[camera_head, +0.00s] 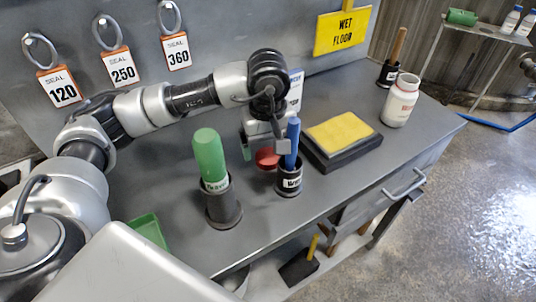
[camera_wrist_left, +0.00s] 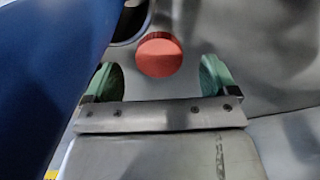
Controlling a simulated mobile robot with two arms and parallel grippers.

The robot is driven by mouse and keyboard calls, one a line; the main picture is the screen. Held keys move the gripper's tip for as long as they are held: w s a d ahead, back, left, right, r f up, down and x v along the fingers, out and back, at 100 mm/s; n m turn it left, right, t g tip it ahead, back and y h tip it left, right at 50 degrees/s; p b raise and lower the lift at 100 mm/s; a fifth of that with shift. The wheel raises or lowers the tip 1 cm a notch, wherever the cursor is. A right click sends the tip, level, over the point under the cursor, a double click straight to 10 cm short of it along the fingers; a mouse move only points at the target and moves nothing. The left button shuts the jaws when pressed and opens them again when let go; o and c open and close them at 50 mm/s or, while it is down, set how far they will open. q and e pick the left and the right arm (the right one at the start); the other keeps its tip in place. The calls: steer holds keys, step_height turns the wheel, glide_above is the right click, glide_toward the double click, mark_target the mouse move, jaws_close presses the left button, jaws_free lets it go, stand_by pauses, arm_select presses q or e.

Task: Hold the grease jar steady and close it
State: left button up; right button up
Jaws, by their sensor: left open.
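A white jar with red print (camera_head: 399,103), which looks like the grease jar, stands upright at the right end of the grey bench. Its top shows no red lid, and its inside is too small to make out. A round red lid (camera_head: 267,158) lies on the bench beside the blue-handled tool's holder. My left gripper (camera_head: 264,147) points down close to the lid, open. In the left wrist view the red lid (camera_wrist_left: 159,55) shows beyond and between the green finger pads, not gripped. My right gripper is in neither view.
A blue handle (camera_head: 292,142) in a black holder stands close beside my left gripper and fills the left of its wrist view. A green handle (camera_head: 209,158) stands nearer. A yellow pad on a black block (camera_head: 340,132) lies between lid and jar.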

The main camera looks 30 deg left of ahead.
mark_target(269, 157)
arm_select(q)
steer(key=shift+f, duration=1.55)
steer(key=shift+d, duration=0.1)
steer(key=c, duration=1)
step_height(269, 157, up, 10)
steer(key=shift+r, duration=0.1)
